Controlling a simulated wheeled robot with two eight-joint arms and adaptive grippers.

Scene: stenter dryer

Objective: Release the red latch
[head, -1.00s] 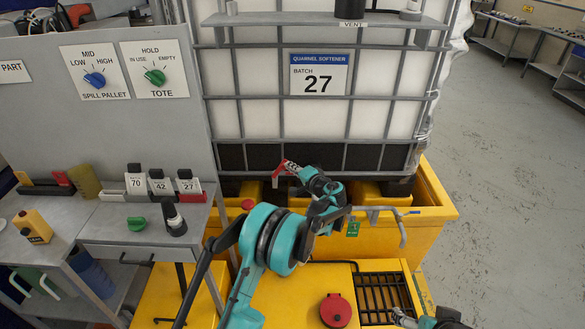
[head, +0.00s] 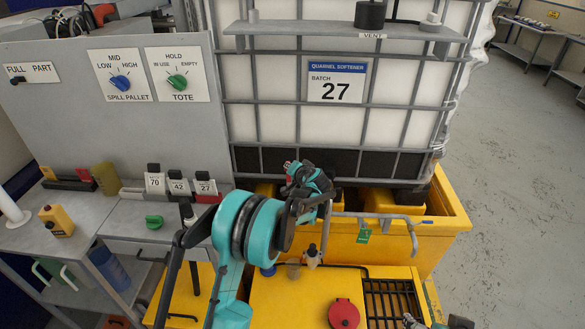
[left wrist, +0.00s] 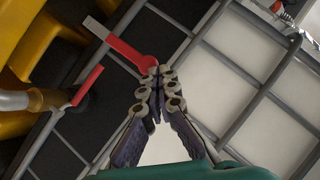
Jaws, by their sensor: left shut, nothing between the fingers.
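In the left wrist view the red latch (left wrist: 130,50) is a flat red lever with a pale grey strip at its far end, lying across the dark band of the caged tote. My left gripper (left wrist: 158,76) is shut and empty, its fingertips at the lever's near end; whether they touch is unclear. In the head view the left gripper (head: 291,167) is in front of the tote's lower dark band, and the arm mostly hides the latch. Part of my right gripper (head: 410,320) shows at the bottom edge; its finger state is unclear.
A second red handle (left wrist: 88,86) is near a pipe in the wrist view. The caged tote (head: 270,122) stands in a yellow spill pallet (head: 450,215). A grey bent rail (head: 400,219) crosses in front. A red round cap (head: 343,314) sits on the yellow deck below.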

